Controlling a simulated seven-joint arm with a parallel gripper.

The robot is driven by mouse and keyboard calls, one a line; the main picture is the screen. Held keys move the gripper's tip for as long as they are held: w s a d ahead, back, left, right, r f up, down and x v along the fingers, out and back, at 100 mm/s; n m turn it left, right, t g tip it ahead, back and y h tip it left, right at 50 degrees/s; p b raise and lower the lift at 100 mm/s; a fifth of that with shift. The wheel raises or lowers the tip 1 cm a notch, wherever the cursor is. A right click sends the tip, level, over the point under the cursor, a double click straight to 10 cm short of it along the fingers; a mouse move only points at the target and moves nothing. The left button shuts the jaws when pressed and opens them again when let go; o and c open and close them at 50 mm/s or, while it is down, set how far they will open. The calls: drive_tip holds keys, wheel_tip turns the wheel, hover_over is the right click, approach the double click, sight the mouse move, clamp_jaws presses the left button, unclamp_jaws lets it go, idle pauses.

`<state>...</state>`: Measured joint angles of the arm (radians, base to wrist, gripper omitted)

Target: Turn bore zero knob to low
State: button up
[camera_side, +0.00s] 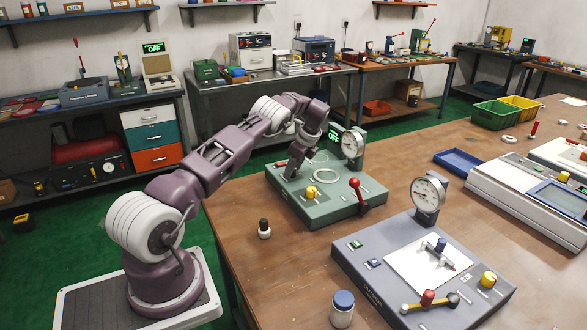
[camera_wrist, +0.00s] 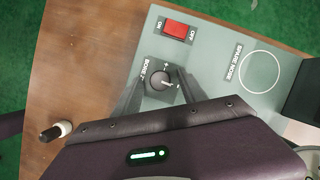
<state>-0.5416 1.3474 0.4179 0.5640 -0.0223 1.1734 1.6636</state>
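The bore zero knob (camera_wrist: 161,82) is a dark round dial with a pale pointer, on the green bench unit (camera_side: 330,212). Its label beside it is partly covered by my finger. The pointer aims toward the lower right in the wrist view. My gripper (camera_wrist: 160,77) has one finger on each side of the knob, with a visible gap between them. Whether the fingers touch the knob's sides is unclear. In the side view my gripper (camera_side: 291,177) is low over the unit's left rear part and hides the knob.
A red switch (camera_wrist: 175,29) marked ON and OFF is near the knob. A dial gauge (camera_side: 352,143), a display reading OFF (camera_side: 334,133), a pale ring (camera_side: 325,176) and a red-knobbed lever (camera_side: 355,184) are on the unit. A grey unit (camera_side: 350,270) stands in front.

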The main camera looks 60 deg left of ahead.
drive_tip(key=v, duration=0.7)
drive_tip(key=shift+r, duration=0.1)
